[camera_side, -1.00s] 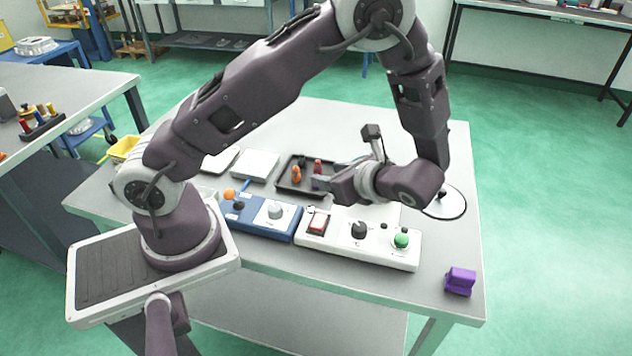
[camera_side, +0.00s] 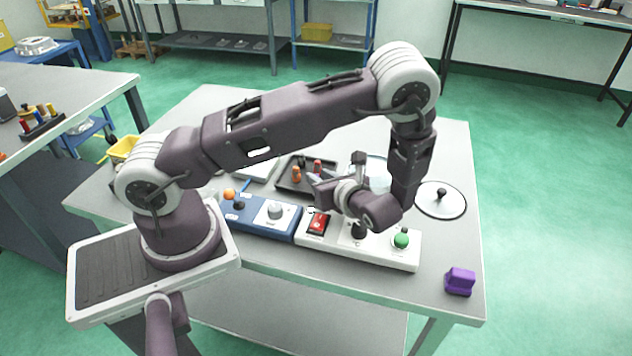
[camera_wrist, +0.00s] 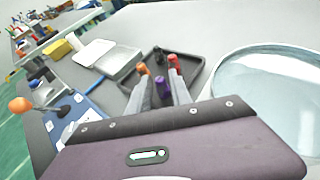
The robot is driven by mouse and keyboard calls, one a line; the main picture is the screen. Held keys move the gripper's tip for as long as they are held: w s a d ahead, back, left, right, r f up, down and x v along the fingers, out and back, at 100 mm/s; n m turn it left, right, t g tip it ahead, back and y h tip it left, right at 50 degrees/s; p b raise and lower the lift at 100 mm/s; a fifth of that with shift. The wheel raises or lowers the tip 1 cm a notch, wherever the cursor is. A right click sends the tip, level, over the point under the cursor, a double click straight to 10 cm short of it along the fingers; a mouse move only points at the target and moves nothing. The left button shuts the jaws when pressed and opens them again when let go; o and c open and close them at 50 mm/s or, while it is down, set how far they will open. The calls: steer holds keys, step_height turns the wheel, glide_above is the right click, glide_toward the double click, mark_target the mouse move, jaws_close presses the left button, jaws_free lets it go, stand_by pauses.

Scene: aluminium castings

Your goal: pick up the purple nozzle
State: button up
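The purple nozzle (camera_wrist: 162,84) stands in a dark tray (camera_wrist: 196,86) in the wrist view, seen between the two fingers of my gripper (camera_wrist: 160,80). The gripper is open and I see nothing held. An orange nozzle (camera_wrist: 143,69) shows just beyond the left fingertip, a red nozzle (camera_wrist: 175,63) just beyond the right one, and a dark nozzle (camera_wrist: 157,55) farther back. In the side view my gripper (camera_side: 315,177) is over the tray's right part (camera_side: 281,185); I cannot make out the purple nozzle there.
A large clear round bowl (camera_wrist: 265,85) stands close right of my gripper. A white control box (camera_side: 378,256) and a blue one (camera_side: 240,222) lie in front of the tray. A purple block (camera_side: 459,282) sits at the table's front right corner, with clear tabletop around it.

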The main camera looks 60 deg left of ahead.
jaws_close()
